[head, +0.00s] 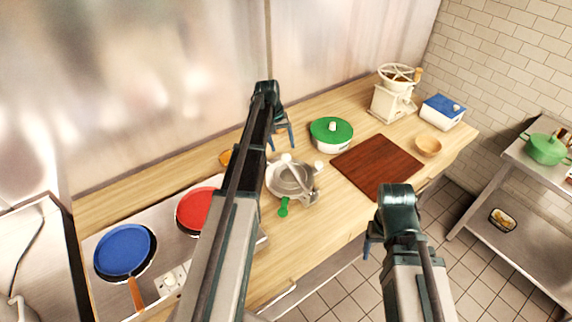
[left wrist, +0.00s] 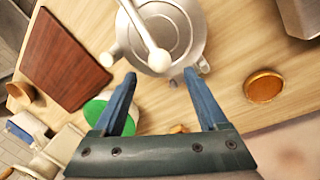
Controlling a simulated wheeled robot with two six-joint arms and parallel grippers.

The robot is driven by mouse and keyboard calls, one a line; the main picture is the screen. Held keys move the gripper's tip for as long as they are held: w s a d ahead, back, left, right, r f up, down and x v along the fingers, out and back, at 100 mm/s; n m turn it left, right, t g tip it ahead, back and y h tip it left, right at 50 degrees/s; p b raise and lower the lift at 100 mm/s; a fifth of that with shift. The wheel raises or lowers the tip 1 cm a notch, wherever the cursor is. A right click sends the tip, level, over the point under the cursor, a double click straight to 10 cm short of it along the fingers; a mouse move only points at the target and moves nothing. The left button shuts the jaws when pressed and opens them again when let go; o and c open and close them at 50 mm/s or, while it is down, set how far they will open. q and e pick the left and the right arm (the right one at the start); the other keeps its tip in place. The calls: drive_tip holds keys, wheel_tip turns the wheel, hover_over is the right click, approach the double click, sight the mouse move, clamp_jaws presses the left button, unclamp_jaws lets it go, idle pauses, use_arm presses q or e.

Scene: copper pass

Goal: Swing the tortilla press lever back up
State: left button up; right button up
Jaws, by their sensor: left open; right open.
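The silver round tortilla press (head: 290,181) stands on the wooden counter, in the middle of the head view. Its grey lever lies across the round plate and ends in a white knob (head: 287,157); a green handle (head: 283,208) sticks out at the front. In the left wrist view the press (left wrist: 188,18) is at the top, with the lever's white knob (left wrist: 159,61) just beyond the fingertips. My left gripper (head: 281,140) is open and empty behind the press, apart from the knob.
A green-lidded pot (head: 331,134) and a dark red board (head: 377,166) lie right of the press. Red (head: 195,209) and blue (head: 122,250) pans sit on the hob at left. A small orange round thing (left wrist: 264,86) lies near the wall.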

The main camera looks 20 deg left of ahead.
sight(285, 154)
use_arm(q)
drive_tip(key=f+b, duration=0.2)
drive_tip(key=d+f+b, duration=0.1)
drive_tip(key=f+b, duration=0.1)
drive_tip(key=f, duration=0.1)
drive_tip(key=f+b, duration=0.2)
drive_tip(key=shift+w+d+f, duration=0.15)
drive_tip(key=shift+w+f, duration=0.1)
drive_tip(key=shift+w, duration=0.05)
drive_tip(key=shift+r, duration=0.1)
clamp_jaws()
idle(1.0)
